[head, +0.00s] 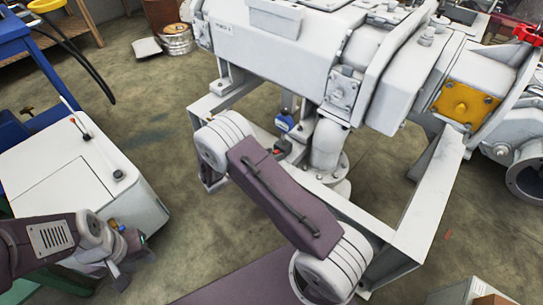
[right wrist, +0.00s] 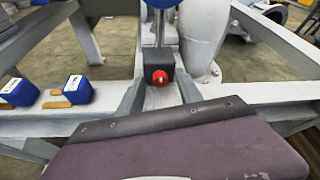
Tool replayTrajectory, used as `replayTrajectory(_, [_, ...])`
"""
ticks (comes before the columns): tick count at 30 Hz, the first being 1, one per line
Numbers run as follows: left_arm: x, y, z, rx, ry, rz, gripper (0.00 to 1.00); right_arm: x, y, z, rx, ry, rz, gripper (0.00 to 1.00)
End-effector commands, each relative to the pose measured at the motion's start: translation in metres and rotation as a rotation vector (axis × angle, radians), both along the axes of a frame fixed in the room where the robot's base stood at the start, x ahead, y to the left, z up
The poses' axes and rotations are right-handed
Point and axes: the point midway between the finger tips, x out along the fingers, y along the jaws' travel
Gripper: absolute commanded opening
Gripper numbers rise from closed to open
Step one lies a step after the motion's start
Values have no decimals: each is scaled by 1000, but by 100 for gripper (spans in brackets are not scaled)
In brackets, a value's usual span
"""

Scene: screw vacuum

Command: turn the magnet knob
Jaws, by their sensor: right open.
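The magnet knob is a small red knob on a black block (right wrist: 159,72) in the middle of the right wrist view. It also shows as a small red spot (head: 277,152) in the head view, below a blue round-bodied gauge (head: 284,122). Contact with the knob cannot be made out.
A white pipe (head: 327,145) stands close right of the knob. The grey machine frame (head: 415,215) surrounds this area. Two blue blocks with tan tabs (right wrist: 77,89) sit on the frame to the left. A white cabinet (head: 70,165) stands at left, with open floor between.

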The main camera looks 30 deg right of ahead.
Motion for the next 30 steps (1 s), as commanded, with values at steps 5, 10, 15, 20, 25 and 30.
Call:
replayTrajectory(5, [0,0,0,0,0,0,36,0,0,0,0,0,0,0])
replayTrajectory(10, [0,0,0,0,0,0,36,0,0,0,0,-1,0,0])
replayTrajectory(15, [0,0,2,0,0,0,36,-1,0,1,12,-28,0,0])
replayTrajectory(20, [0,0,4,0,0,0,36,-2,0,1,42,-101,0,0])
replayTrajectory(25, [0,0,4,0,0,0,36,-3,-1,0,95,-227,0,0])
replayTrajectory(30, [0,0,-3,0,0,0,36,-5,-2,-2,154,-369,1,0])
